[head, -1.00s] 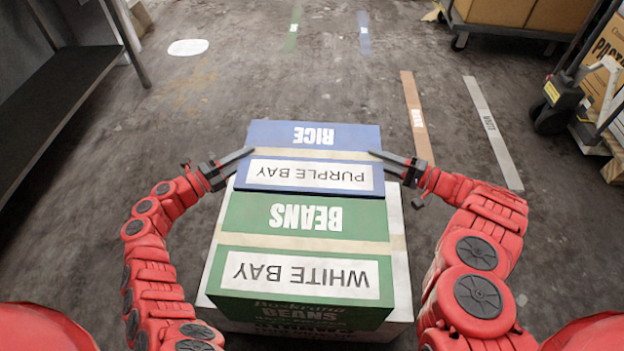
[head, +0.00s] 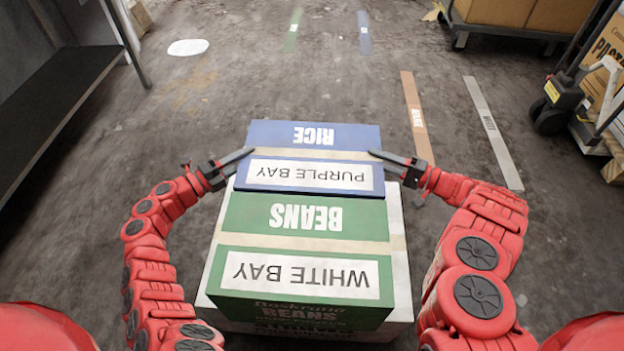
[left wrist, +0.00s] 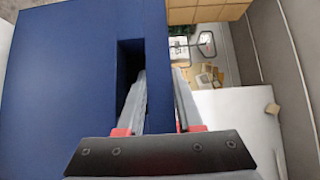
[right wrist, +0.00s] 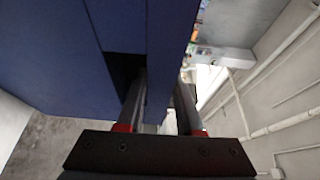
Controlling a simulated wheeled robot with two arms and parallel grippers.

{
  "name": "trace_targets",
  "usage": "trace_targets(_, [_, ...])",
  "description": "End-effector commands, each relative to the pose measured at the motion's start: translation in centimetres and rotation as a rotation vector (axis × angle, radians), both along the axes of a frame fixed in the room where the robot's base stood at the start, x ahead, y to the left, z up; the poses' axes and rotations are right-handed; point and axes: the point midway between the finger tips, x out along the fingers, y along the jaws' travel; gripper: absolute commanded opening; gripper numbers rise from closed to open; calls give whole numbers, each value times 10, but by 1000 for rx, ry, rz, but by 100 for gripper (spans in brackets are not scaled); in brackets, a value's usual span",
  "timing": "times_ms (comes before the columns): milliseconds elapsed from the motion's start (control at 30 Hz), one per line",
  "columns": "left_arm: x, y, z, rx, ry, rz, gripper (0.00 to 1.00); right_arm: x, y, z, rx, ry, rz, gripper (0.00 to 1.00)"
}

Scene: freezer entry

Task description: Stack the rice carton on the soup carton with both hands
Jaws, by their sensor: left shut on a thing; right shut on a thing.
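The blue rice carton (head: 312,153), labelled RICE and PURPLE BAY upside down, is at the middle of the head view. My left gripper (head: 236,158) and right gripper (head: 388,158) are at its opposite sides. In the left wrist view one finger is inside a slot in the blue wall (left wrist: 158,70) and the other is outside, shut on it. The right wrist view shows the same grip on the other blue wall (right wrist: 160,70). No carton with a readable soup label shows in the head view. The rice carton's underside is hidden.
A green beans carton (head: 306,217), labelled WHITE BAY, is right in front of the rice carton, over a pale surface (head: 398,225). A dark shelf (head: 52,95) stands left, a pallet jack (head: 560,103) right, a loaded cart (head: 500,28) at the back. Floor beyond the cartons is clear.

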Motion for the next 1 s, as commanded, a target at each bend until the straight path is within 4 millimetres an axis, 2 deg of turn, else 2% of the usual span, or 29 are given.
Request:
trace_targets(467, [0, 0, 5, -2, -2, 0, 0, 0, -1, 4, 0, 0, -3, 0])
trace_targets(1000, [0, 1, 49, -3, -5, 1, 0, 1, -1, 49, 0, -4, -3, 0])
